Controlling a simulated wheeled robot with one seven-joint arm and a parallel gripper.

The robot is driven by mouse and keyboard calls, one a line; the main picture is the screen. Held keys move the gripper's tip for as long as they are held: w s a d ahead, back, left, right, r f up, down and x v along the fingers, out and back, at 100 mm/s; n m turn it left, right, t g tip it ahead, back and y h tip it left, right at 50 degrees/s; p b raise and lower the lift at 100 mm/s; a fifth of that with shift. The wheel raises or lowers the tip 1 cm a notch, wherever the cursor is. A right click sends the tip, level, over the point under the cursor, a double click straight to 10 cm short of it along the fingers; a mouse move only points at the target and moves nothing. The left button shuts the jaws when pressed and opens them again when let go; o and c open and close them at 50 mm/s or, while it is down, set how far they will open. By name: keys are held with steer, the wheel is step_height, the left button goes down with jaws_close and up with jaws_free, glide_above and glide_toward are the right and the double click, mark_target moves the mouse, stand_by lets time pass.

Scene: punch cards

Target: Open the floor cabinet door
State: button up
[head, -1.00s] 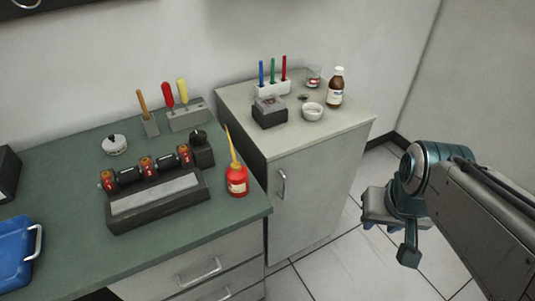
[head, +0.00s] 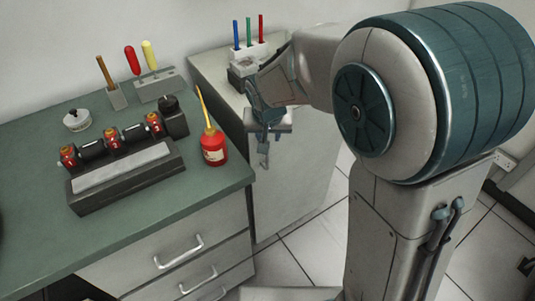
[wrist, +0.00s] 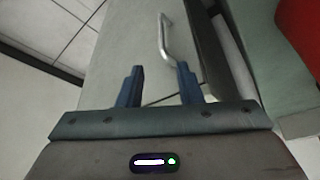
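The floor cabinet (head: 312,195) is pale grey and stands right of the green-topped bench. Its door (wrist: 120,45) looks shut in the wrist view. A silver bar handle (wrist: 165,38) runs along the door near its dark side edge. In the head view my gripper hides this handle. My gripper (head: 264,152) is in front of the cabinet door; in the wrist view my gripper (wrist: 158,75) shows two blue fingers spread apart with nothing held. The handle lies ahead of the fingers, its lower end close to the right finger. I cannot tell whether they touch.
The green bench (head: 150,235) has silver drawer handles, a red oiler (head: 213,148) near its corner and a dark roller device (head: 125,175). A pen holder (head: 250,50) stands on the cabinet. Tiled floor (head: 310,250) lies in front. My arm covers much of the right side.

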glide_above(268, 169)
steer(key=f, duration=0.8)
steer(key=f+b, duration=0.1)
steer(key=f, duration=0.4)
steer(key=shift+w+a, duration=0.1)
steer(key=shift+w, duration=0.2)
steer(key=shift+c, duration=0.2)
jaws_close()
